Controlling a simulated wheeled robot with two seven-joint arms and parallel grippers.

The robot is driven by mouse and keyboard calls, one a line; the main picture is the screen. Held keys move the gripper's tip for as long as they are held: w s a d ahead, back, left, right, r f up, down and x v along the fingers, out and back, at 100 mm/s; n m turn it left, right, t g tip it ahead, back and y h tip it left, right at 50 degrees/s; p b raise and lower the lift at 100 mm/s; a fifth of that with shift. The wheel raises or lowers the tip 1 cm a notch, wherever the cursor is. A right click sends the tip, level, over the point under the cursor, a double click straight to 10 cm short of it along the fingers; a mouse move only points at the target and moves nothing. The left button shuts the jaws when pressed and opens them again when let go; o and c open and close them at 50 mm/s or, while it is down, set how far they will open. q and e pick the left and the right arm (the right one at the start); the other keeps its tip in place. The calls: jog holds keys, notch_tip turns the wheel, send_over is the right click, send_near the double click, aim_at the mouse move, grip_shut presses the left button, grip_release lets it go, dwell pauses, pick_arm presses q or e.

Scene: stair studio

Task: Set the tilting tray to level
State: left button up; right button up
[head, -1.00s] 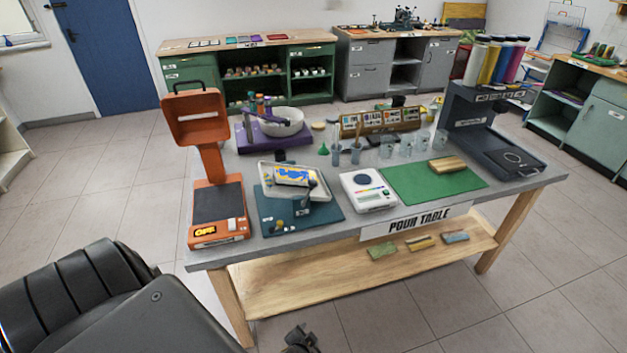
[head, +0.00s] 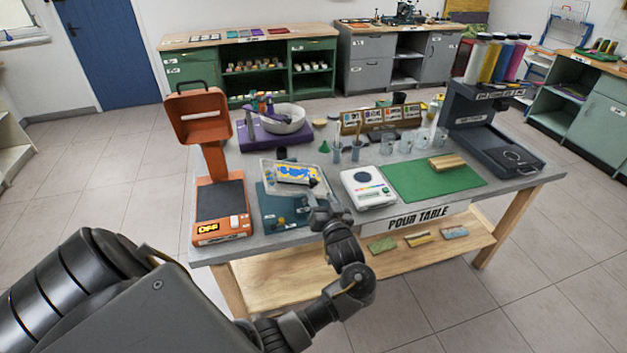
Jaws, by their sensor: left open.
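The tilting tray (head: 267,176) is a pale, shallow tray on the grey table, with a blue and yellow panel (head: 296,173) on it. It looks tilted, but the exact angle is hard to read. It stands over a dark teal base (head: 271,212) that has a small knob and white labels. My left gripper (head: 322,213) is open and appears empty, at the front right corner of the teal base, in front of and below the tray. It hides part of that corner. Whether it touches anything cannot be told. My right gripper is out of view.
An orange device (head: 218,214) with an upright head stands left of the tray. A white scale (head: 367,188) and a green mat (head: 425,187) lie to the right. A purple stand with a white bowl (head: 284,120) is behind. The table's front edge lies below my gripper.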

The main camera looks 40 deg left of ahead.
aim_at(315, 184)
pick_arm(q)
jog(key=p+x, duration=0.1)
jog(key=x, duration=0.7)
jog(key=shift+a+f, duration=0.1)
jog(key=shift+a, duration=0.05)
grip_shut()
